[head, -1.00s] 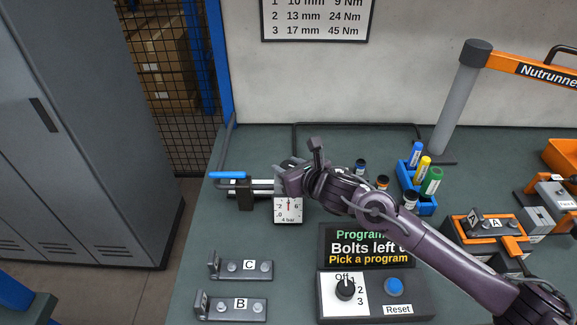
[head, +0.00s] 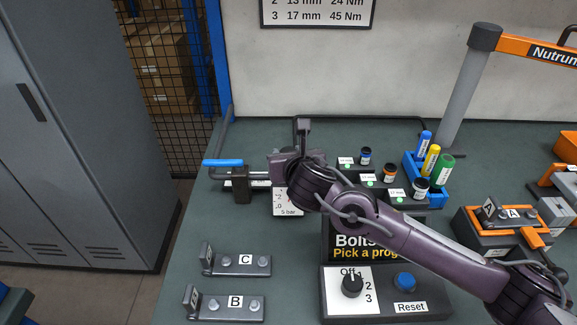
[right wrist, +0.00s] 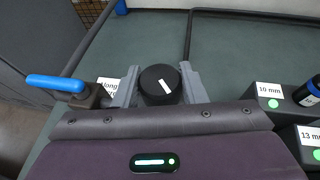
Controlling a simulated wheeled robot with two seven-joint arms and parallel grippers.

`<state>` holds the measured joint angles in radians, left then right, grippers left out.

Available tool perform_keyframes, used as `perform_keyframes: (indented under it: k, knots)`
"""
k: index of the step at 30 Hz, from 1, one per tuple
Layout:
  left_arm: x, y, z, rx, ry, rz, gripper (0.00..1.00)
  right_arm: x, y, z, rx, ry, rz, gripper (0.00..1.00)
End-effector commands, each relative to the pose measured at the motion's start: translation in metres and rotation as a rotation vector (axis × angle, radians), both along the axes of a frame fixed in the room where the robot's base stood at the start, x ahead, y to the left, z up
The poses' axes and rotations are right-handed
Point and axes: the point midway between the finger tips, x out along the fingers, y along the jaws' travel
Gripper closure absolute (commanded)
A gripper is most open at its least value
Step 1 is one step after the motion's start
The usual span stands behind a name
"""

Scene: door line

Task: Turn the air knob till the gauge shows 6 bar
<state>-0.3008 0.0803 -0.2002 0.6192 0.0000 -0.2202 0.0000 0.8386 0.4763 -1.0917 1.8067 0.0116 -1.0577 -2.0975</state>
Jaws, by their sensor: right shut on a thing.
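The black air knob (right wrist: 158,88) sits between the grey fingers of my right gripper (right wrist: 161,86) in the right wrist view. The gripper is shut on it, and the white mark on its top is tilted. In the head view my right gripper (head: 284,162) is over the air line and hides the knob. The white gauge (head: 287,209) is below it, partly covered by my arm; its lower text appears to read 5 bar, and its needle is hidden. My left gripper is not in view.
A blue lever (head: 222,162) is on the pipe to the left. A program box with a black selector (head: 352,286) stands in front. Small jars and a blue marker holder (head: 437,197) are on the right. Blocks C (head: 240,263) and B (head: 228,305) are front left.

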Motion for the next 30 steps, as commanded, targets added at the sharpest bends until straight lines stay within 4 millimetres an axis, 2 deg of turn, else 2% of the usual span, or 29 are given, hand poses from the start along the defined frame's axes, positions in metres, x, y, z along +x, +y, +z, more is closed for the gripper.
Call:
perform_keyframes:
  k: [1,2,4,6,9,13,19,30]
  knots:
    - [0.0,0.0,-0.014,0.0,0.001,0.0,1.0,0.001,0.001,-0.004,0.001,-0.007,-0.027,0.85]
    - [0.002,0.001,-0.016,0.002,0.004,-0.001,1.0,0.0,0.001,-0.004,0.0,-0.006,-0.045,0.85]
    - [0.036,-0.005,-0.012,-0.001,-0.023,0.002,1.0,0.0,0.002,-0.003,0.001,-0.006,-0.09,0.85]
    - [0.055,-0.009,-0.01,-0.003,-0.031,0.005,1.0,0.001,0.001,-0.003,0.001,-0.007,-0.138,0.85]
    - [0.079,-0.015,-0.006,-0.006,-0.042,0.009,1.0,0.001,0.002,-0.002,0.0,-0.007,-0.212,0.85]
    - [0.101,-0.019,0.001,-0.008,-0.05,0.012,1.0,0.0,0.002,-0.001,0.001,-0.006,-0.322,0.85]
    - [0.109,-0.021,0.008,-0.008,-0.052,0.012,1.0,0.0,0.002,0.002,0.0,-0.002,-0.482,0.85]
    - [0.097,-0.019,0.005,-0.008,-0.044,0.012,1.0,0.0,0.001,0.002,0.0,0.0,-0.656,0.85]
